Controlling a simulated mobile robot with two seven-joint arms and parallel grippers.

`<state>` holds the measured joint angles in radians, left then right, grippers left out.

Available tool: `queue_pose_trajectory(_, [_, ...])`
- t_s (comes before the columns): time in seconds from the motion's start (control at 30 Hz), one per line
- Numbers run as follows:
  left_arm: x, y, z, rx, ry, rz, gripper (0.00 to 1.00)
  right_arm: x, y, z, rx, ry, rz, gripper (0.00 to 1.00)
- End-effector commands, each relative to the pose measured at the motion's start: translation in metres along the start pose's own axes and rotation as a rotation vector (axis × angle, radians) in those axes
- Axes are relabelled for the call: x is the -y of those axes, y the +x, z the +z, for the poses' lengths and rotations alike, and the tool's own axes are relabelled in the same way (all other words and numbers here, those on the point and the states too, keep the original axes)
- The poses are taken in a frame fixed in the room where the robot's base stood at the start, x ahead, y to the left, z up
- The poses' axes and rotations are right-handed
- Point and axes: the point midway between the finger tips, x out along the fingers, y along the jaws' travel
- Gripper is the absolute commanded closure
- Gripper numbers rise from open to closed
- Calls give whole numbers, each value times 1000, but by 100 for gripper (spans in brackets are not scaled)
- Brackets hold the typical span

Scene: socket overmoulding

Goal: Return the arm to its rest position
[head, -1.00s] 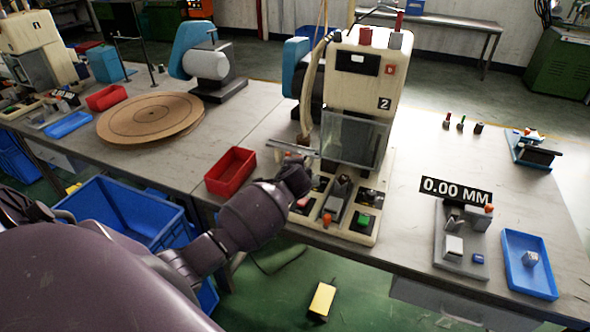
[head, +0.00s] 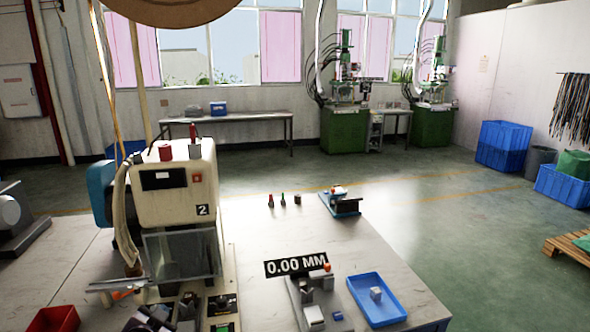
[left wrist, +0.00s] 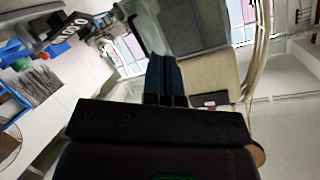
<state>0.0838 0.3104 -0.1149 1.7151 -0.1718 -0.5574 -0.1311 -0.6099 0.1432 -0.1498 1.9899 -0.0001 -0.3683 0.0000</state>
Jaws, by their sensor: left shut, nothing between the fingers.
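My left gripper (left wrist: 166,78) shows in the left wrist view as two dark fingers pressed together, with nothing between them. Behind the fingertips is the pale body of machine 2 (left wrist: 205,78) with its dark clear guard. In the head view a dark shape at the lower left edge, in front of machine 2 (head: 180,190), seems to be my left gripper (head: 147,318); most of the arm is out of frame. My right gripper is in neither view.
On the table (head: 265,245) stand a gauge with a 0.00 MM display (head: 296,264), a blue tray (head: 392,312) holding a grey part, and a small blue fixture (head: 341,203). A red bin (head: 55,320) is at lower left. The table's middle is clear.

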Motion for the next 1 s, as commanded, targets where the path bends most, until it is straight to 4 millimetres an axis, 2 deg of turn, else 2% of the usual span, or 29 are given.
queue_pose_trajectory(0.03, [-13, -14, 6, -17, -54, 20, 100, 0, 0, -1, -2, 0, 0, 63])
queue_pose_trajectory(0.2, [-49, -64, 27, -60, -243, 78, 100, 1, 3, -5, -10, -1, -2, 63])
queue_pose_trajectory(0.37, [-79, -117, 56, -46, -389, 114, 100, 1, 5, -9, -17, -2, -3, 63])
queue_pose_trajectory(0.6, [-116, -190, 113, 81, -491, 138, 100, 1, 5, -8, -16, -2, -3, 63])
queue_pose_trajectory(0.7, [-128, -212, 136, 141, -506, 143, 100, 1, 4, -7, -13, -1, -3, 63])
queue_pose_trajectory(0.8, [-135, -226, 151, 179, -513, 145, 100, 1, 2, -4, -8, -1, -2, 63])
queue_pose_trajectory(1.0, [-137, -233, 158, 198, -513, 147, 100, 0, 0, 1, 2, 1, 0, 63])
